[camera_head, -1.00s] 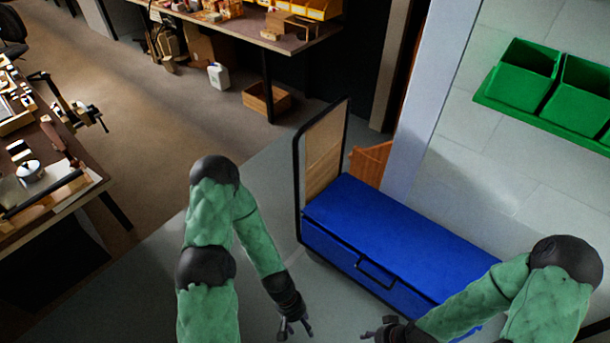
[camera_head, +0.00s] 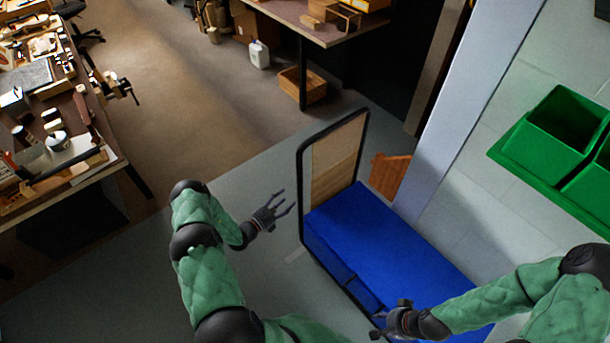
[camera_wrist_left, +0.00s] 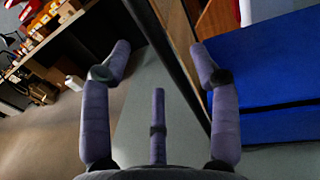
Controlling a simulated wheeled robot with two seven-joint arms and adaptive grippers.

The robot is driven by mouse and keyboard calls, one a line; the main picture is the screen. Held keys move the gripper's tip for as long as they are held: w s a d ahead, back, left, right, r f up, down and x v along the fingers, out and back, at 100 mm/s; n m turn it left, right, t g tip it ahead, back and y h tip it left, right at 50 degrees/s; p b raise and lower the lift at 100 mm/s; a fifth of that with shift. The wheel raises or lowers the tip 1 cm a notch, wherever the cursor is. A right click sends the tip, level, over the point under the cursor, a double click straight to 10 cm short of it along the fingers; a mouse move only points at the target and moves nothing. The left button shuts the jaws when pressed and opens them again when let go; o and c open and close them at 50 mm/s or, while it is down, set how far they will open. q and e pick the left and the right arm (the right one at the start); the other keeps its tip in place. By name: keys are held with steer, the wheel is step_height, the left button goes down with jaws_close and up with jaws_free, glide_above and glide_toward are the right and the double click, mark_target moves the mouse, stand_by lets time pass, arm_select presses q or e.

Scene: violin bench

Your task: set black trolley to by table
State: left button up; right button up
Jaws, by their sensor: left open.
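The trolley's upright black frame (camera_head: 300,190) holds a pale wooden panel (camera_head: 335,160). A large blue box (camera_head: 385,238) lies right behind this frame; the trolley's base is mostly hidden. My left gripper (camera_head: 284,203) is open and empty, just left of the frame. In the left wrist view, the black bar (camera_wrist_left: 172,50) runs slantwise between my spread fingers (camera_wrist_left: 160,60), with no clear contact. My right gripper (camera_head: 378,328) is over the near end of the blue box; its fingers are too small to read. A workbench (camera_head: 75,165) stands at left and another table (camera_head: 300,22) at the back.
The workbench at left carries tools and a vise (camera_head: 118,88). A wooden crate (camera_head: 302,85) and white jug (camera_head: 259,54) sit on the floor at the back. Green bins (camera_head: 560,120) are on the right. Floor (camera_head: 215,120) between workbench and trolley is clear.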

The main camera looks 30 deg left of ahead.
mark_target(299, 182)
arm_select(q)
steer(key=shift+y, duration=0.5)
steer(key=w, duration=0.3)
steer(key=w+b, duration=0.1)
steer(key=w, duration=0.6)
steer(key=shift+w+d+r+b, duration=0.15)
steer(key=shift+w+d+b, duration=0.15)
steer(key=shift+d+b, duration=0.1)
jaws_close()
